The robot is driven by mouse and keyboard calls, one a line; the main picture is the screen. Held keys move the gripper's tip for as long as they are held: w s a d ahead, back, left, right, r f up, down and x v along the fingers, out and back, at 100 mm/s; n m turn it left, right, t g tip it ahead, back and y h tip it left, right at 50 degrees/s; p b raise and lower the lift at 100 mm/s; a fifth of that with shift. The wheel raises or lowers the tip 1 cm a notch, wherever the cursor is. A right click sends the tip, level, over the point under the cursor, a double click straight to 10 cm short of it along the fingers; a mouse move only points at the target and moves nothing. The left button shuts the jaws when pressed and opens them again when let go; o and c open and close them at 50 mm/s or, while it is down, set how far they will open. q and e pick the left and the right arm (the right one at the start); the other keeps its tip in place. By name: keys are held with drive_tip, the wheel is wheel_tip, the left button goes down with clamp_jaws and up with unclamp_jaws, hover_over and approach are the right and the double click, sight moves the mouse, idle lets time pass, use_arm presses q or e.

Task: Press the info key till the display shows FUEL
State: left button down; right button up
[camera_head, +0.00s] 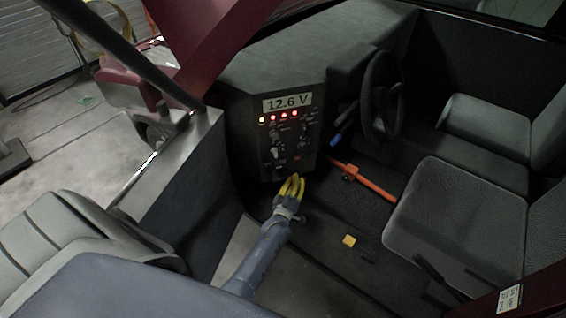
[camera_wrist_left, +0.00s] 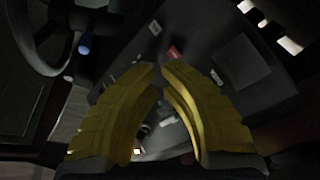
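The display (camera_head: 287,102) on the dark console reads "12.6 V". Below it are a row of lit red and pale lamps (camera_head: 283,117) and several small knobs and keys; I cannot read which is the info key. My left gripper (camera_head: 291,184), with yellow fingers, is in front of the console's lower edge, below the keys and apart from them. In the left wrist view its fingertips (camera_wrist_left: 160,68) are close together with nothing held, pointing at the panel. A red key (camera_wrist_left: 175,53) and pale labels lie beyond them. My right gripper is not in view.
An orange bar (camera_head: 368,182) and a yellow block (camera_head: 349,240) are on the floor. Grey seats (camera_head: 450,215) stand at the right and left. A dark red beam crosses above the console.

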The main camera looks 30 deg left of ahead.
sight(292, 158)
use_arm(q)
drive_tip(key=shift+w+a, duration=2.25)
drive_tip(key=shift+a, duration=0.25)
drive_tip(key=c, duration=2.1)
unclamp_jaws()
clamp_jaws()
drive_tip(key=shift+w+a, duration=0.55)
drive_tip(key=shift+a, duration=0.05)
drive_tip(key=shift+s, duration=0.1)
drive_tip(key=shift+s+d, duration=0.5)
drive_tip(key=shift+d, duration=0.1)
